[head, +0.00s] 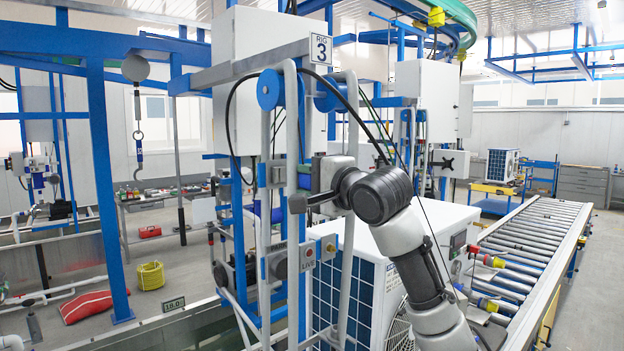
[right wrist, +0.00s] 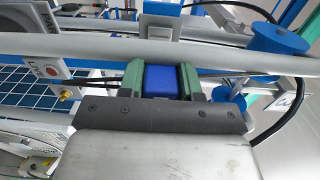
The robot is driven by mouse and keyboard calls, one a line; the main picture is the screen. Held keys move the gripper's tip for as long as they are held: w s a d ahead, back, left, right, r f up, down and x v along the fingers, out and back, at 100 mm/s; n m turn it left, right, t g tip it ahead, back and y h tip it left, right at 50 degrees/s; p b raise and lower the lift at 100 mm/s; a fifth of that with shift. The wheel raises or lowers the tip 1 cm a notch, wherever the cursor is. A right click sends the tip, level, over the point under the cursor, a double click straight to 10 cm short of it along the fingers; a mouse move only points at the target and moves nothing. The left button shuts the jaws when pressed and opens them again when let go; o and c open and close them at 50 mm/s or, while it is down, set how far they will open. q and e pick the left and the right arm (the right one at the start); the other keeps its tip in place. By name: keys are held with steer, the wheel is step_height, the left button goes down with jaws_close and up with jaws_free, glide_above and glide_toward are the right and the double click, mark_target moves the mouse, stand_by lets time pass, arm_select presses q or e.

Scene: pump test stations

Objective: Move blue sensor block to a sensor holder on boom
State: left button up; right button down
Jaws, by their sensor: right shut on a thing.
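The blue sensor block (right wrist: 161,82) sits between the two green fingers of my right gripper (right wrist: 161,80) in the right wrist view, and the gripper is shut on it. A pale grey tube (right wrist: 90,45) runs across just beyond the block; I cannot tell if they touch. The grey boom (head: 245,67) is overhead, behind the RIG 3 sign. I cannot surely identify a sensor holder. My left gripper is not seen.
A white unit with a blue grille (head: 345,290) stands below my right arm. A roller conveyor (head: 535,240) runs along the right.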

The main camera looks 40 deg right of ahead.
steer(key=shift+w+a+p, duration=0.2)
steer(key=shift+w+p, duration=0.55)
steer(key=shift+w, duration=1.5)
steer(key=shift+w, duration=0.55)
stand_by(0.5)
steer(key=c, duration=0.7)
jaws_free()
steer(key=b, duration=0.6)
glide_toward(293, 177)
steer(key=shift+w+d+f, duration=0.1)
steer(key=shift+w+d, duration=0.25)
steer(key=shift+w, duration=0.25)
steer(key=shift+w+d+f, duration=0.1)
steer(key=shift+w+d, duration=0.25)
steer(key=shift+w, duration=0.3)
